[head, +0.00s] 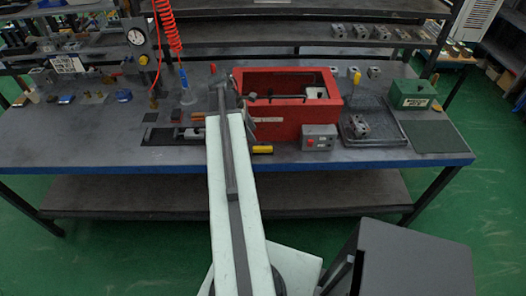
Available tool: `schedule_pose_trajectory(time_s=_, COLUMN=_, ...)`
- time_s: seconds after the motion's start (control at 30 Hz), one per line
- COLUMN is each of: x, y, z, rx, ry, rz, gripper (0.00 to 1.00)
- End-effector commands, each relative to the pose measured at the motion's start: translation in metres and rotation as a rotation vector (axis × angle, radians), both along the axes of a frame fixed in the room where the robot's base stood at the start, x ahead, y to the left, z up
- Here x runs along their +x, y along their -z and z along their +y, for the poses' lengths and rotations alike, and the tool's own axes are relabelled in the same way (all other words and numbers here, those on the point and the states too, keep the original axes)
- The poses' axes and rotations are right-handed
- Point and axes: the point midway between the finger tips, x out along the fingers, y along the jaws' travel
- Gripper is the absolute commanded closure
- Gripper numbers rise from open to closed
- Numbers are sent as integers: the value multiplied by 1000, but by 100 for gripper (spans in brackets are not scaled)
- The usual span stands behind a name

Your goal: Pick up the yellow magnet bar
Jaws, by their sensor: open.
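A yellow bar (262,149), which looks like the magnet bar, lies near the front edge of the workbench, just in front of a red open box. My arm reaches forward over the bench from the bottom of the head view. My gripper (226,90) is at its far end, by the left end of the red box, beyond and left of the yellow bar. It is open; its fingers are small and dark here, and I see nothing held in it. The bar is apart from it and in plain view.
The red box (262,128) stands just behind the bar. A grey box with a red button (319,138) is to its right, then a wire tray (385,131) and a green box (413,94). A red coiled hose (167,28) hangs behind on the left.

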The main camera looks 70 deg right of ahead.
Motion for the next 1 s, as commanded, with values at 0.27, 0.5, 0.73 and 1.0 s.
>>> schedule_pose_trajectory(time_s=0.27, x=-18, y=55, z=-7, rx=-1, ry=2, rz=0, gripper=49)
schedule_pose_trajectory(time_s=0.5, x=-22, y=58, z=-9, rx=-1, ry=2, rz=0, gripper=49)
schedule_pose_trajectory(time_s=0.73, x=-40, y=95, z=-16, rx=-1, ry=3, rz=-1, gripper=49)
schedule_pose_trajectory(time_s=1.0, x=-44, y=98, z=-18, rx=0, ry=2, rz=-1, gripper=49)
